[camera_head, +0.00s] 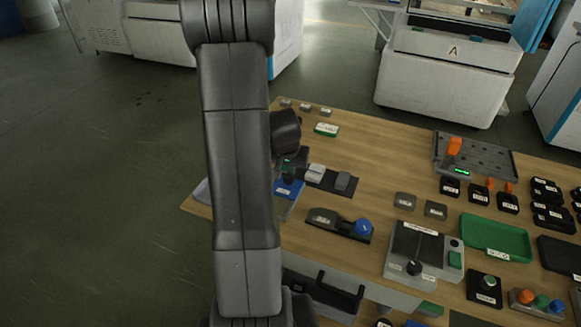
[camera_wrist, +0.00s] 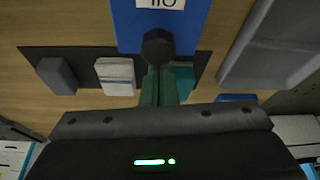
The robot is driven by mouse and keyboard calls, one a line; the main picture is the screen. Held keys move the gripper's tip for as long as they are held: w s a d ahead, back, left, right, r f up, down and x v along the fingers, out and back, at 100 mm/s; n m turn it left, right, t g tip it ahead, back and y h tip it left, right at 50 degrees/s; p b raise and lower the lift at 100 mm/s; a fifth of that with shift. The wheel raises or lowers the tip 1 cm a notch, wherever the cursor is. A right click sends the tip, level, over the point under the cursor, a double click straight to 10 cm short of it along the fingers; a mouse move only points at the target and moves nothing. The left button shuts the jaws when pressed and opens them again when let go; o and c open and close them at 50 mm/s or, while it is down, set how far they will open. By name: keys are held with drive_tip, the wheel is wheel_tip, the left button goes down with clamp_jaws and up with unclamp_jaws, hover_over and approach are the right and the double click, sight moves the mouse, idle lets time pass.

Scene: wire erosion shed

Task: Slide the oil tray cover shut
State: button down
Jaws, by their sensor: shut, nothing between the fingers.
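The blue oil tray cover (camera_wrist: 190,35) fills the top middle of the wrist view, with a white label that reads upside down. A dark knob (camera_wrist: 158,46) stands at its near end. My gripper (camera_wrist: 158,72) is shut and empty, its green fingers right at the knob; I cannot tell whether they touch it. In the head view the blue cover (camera_head: 288,188) is partly hidden by my arm, and my gripper (camera_head: 290,172) is over its far end. A grey tray (camera_wrist: 275,45) is at the right of the wrist view.
A dark fixture with a blue knob (camera_head: 362,228), a control box (camera_head: 410,240) and a green tray (camera_head: 497,253) stand further right. The bench's left edge is close by.

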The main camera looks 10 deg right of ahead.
sight(283, 190)
drive_tip(key=shift+s+a+f+b, duration=0.1)
drive_tip(key=shift+s+a+b, duration=0.1)
drive_tip(key=shift+b, duration=0.15)
drive_tip(key=s+a+b, duration=0.1)
drive_tip(key=s+b, duration=0.1)
drive_tip(key=s+a+b, duration=0.2)
drive_tip(key=shift+s+a, duration=0.15)
drive_tip(key=shift+s, duration=0.05)
drive_tip(key=shift+s+a+b, duration=0.2)
drive_tip(key=shift+s+b, duration=0.1)
drive_tip(key=shift+s, duration=0.15)
drive_tip(key=shift+s, duration=0.1)
